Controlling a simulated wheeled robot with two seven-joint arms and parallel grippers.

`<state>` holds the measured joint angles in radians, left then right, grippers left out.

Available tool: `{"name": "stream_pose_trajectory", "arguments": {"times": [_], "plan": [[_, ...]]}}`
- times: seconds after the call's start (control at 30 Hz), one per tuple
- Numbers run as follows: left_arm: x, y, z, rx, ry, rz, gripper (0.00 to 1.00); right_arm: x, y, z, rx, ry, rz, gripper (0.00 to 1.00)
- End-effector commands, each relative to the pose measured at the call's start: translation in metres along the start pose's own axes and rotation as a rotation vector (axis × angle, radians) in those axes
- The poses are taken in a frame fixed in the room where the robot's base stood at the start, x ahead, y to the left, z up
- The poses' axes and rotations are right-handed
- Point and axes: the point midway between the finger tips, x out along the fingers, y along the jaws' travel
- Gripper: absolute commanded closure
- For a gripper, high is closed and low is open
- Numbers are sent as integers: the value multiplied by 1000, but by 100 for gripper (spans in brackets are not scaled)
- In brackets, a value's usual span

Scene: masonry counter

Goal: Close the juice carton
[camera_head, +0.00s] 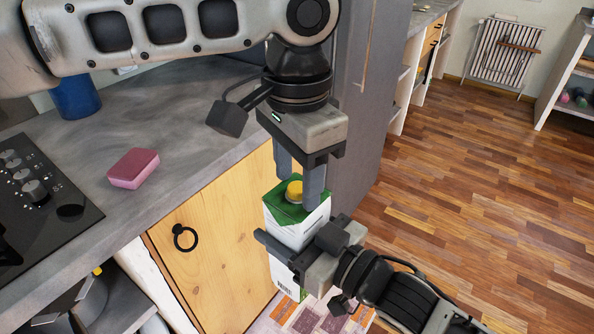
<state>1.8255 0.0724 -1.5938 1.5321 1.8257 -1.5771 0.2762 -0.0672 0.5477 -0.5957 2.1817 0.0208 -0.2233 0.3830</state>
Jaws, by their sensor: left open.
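The juice carton (284,281) is white with a green top and hangs upright, slightly tilted, in front of the wooden cabinet door. Its yellow cap (294,191) sits on the green top; I cannot tell how tight it is. My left gripper (299,188) points down from above, open, with its fingers on either side of the cap and apart from it in this view. My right gripper (290,252) comes in from the lower right and is shut on the carton's body. One finger crosses the carton's front; the other is hidden.
The grey counter (200,115) at left carries a pink sponge (133,168), a blue container (75,97) and a black hob (40,215). A cabinet door with a ring handle (184,237) is behind the carton. The wooden floor (480,190) at right is clear.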

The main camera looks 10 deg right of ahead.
Motion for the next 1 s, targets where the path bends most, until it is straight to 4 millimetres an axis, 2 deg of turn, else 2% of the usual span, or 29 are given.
{"name": "stream_pose_trajectory", "arguments": {"times": [0.17,0.5,0.63,0.8,1.0], "plan": [[-13,0,-1,-1,3,0,51,0,0,-5,-2,12,-2,100],[-82,0,-1,-1,2,0,51,0,0,-5,-2,12,-2,100],[-103,0,-1,-1,1,0,51,0,0,-5,-2,12,-2,100],[-118,0,-1,0,0,0,51,0,0,-5,-2,12,-2,100],[-120,0,0,0,-1,1,51,0,0,-5,-2,12,-1,100]]}}
